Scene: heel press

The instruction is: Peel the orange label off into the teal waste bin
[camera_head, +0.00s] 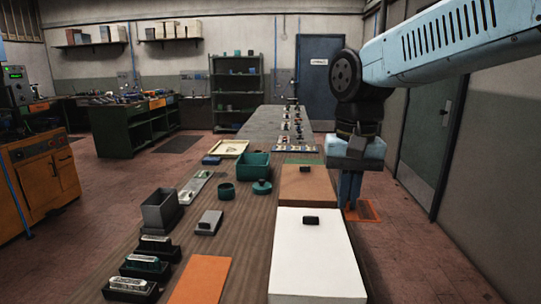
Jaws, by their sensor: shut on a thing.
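My gripper (351,205) points straight down at the right edge of the bench, its blue fingers close together. I cannot clearly make out the orange label. The teal waste bin appears to be the open teal box (253,165) on the bench, left of my gripper and apart from it.
A brown board (307,188) and a white board (313,265) lie near my gripper, each with a small dark block.

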